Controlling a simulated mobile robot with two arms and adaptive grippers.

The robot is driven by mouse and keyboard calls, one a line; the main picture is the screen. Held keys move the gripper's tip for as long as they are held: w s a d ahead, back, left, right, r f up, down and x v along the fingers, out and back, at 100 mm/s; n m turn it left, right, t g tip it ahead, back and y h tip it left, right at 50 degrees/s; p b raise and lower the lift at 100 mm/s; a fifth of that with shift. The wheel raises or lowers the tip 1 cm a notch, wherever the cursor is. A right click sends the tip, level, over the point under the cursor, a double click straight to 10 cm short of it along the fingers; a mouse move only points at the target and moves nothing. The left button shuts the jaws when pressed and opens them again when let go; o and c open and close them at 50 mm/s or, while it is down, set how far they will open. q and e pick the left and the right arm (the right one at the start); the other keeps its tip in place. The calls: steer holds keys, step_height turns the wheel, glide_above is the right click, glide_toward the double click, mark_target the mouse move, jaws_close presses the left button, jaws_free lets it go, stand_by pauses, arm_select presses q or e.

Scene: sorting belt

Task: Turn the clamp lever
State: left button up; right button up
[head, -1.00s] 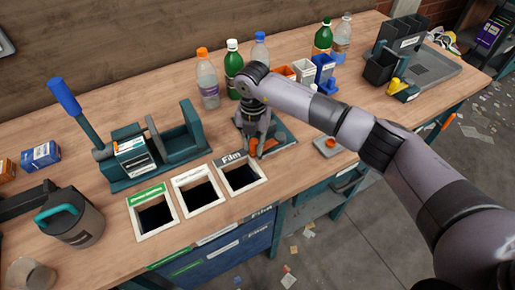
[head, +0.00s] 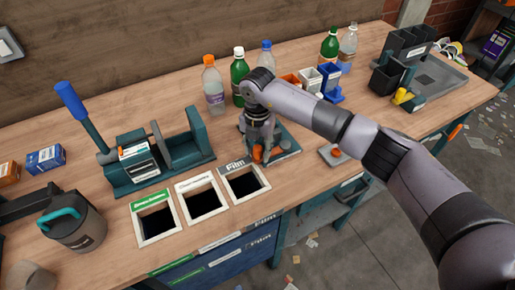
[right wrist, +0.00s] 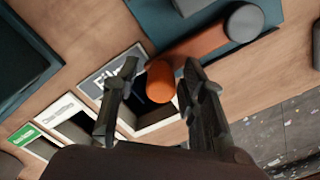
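The clamp lever is an orange arm (right wrist: 200,46) ending in an upright orange knob (right wrist: 161,82), on a teal base plate (right wrist: 163,18) with a grey round pivot. In the head view the knob (head: 257,154) shows low at my right gripper (head: 258,148), behind the film opening. In the right wrist view my right gripper (right wrist: 157,92) is open, its two dark fingers on either side of the knob. Gaps show between fingers and knob, so I see no firm grip. In the head view the gripper hides part of the lever. My left gripper is not in view.
Three framed openings lie left of the gripper, the nearest labelled Film (head: 243,184). A teal press with a blue-handled lever (head: 71,100) stands further left. Several bottles (head: 239,76) stand behind. A small grey pad (head: 334,155) lies right, near the table's front edge.

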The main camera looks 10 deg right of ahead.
steer(key=shift+o, duration=0.2)
step_height(320, 180, up, 12)
stand_by(0.5)
stand_by(0.4)
